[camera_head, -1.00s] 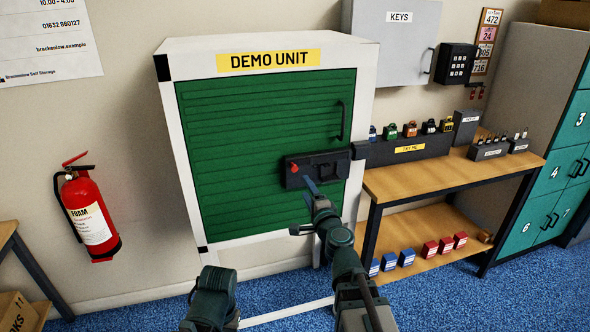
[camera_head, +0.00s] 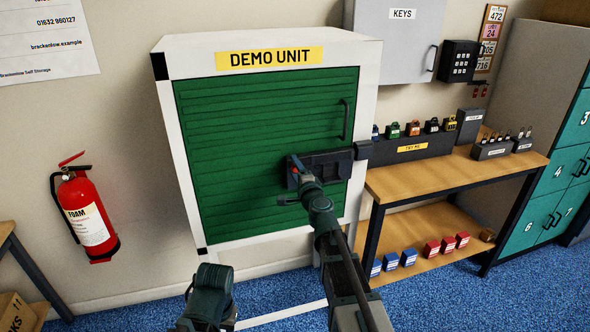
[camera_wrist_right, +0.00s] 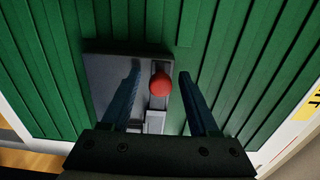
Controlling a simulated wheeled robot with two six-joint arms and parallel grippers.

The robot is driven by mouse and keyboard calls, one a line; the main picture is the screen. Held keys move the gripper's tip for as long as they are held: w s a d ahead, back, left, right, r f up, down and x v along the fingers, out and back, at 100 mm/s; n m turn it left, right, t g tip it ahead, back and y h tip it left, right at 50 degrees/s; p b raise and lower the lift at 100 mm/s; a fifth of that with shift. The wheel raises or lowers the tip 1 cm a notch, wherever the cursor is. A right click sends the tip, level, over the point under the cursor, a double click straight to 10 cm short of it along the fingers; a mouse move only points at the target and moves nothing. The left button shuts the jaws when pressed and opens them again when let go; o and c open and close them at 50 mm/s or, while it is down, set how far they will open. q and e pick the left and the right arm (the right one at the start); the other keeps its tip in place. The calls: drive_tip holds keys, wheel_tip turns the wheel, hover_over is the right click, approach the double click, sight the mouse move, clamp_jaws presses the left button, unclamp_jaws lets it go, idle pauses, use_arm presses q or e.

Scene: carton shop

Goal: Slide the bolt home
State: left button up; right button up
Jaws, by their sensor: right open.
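The bolt is a dark lock plate (camera_head: 332,166) on the green shutter door (camera_head: 255,125) of the demo unit. Its red knob (camera_wrist_right: 160,84) stands at a slot in the plate in the right wrist view. In the head view the knob is mostly hidden by my right gripper (camera_head: 300,180), at the plate's left end. In the wrist view my right gripper (camera_wrist_right: 159,82) is open, with one finger on each side of the knob and visible gaps. Contact is not visible. My left gripper is out of view.
A wooden bench (camera_head: 440,177) with padlocks and small boxes stands right of the unit. A dark pull handle (camera_head: 345,119) is on the door above the plate. A red fire extinguisher (camera_head: 88,215) hangs on the wall at left.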

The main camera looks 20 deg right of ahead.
clamp_jaws()
idle(1.3)
